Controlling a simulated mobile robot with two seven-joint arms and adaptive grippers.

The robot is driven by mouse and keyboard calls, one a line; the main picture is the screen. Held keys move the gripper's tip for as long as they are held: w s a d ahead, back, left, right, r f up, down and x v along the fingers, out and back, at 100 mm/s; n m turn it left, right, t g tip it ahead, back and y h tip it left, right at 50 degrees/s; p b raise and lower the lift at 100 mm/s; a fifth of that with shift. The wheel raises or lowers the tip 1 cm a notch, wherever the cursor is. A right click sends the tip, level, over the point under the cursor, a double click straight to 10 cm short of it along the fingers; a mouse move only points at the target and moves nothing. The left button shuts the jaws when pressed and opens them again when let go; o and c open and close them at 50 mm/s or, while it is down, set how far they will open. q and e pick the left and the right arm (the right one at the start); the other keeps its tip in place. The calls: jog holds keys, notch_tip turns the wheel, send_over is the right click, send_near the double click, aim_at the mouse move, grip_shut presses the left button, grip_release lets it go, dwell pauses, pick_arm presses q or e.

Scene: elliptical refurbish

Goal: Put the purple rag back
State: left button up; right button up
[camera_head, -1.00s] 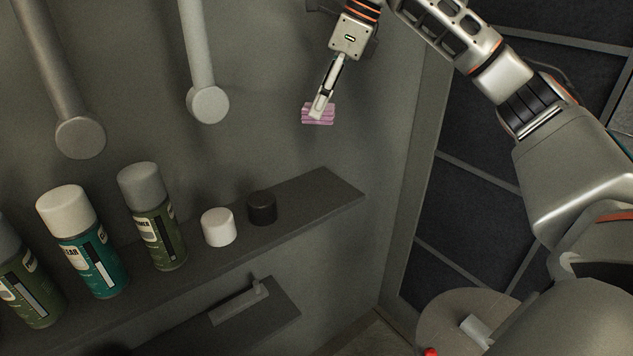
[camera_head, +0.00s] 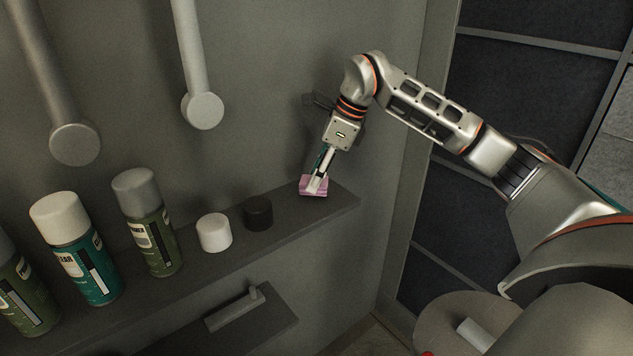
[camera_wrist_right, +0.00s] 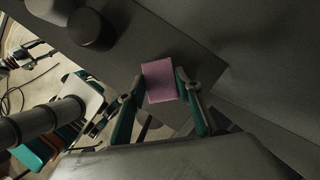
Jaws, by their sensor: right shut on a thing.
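The purple rag (camera_head: 313,186) is a small folded pink-purple block at the right end of the upper grey shelf (camera_head: 290,217). My right gripper (camera_head: 317,183) points down and is shut on it. In the right wrist view the rag (camera_wrist_right: 159,81) sits between the two fingertips of the gripper (camera_wrist_right: 160,86), over the dark shelf surface. The rag is at or just above the shelf top; I cannot tell whether it touches.
A black cap (camera_head: 257,213) and a white cap (camera_head: 214,232) stand on the shelf left of the rag. Spray cans (camera_head: 148,222) stand further left. A lower shelf holds a grey bar-shaped item (camera_head: 235,308). A wall rises behind the shelf.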

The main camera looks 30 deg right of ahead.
jog(key=shift+f, duration=0.95)
pick_arm(q)
jog(key=shift+d, duration=0.2)
jog(key=shift+s+a+f, duration=0.1)
jog(key=shift+s, duration=0.05)
pick_arm(e)
jog(key=o, duration=1.1)
jog(key=shift+f, duration=0.1)
jog(key=shift+c, duration=0.2)
pick_arm(q)
jog(key=shift+s+a+f, duration=0.1)
jog(key=shift+a, duration=0.1)
jog(key=shift+a, duration=0.1)
jog(key=shift+w+d+r, duration=0.25)
jog(key=shift+d, duration=0.15)
pick_arm(e)
jog(key=v, duration=1.2)
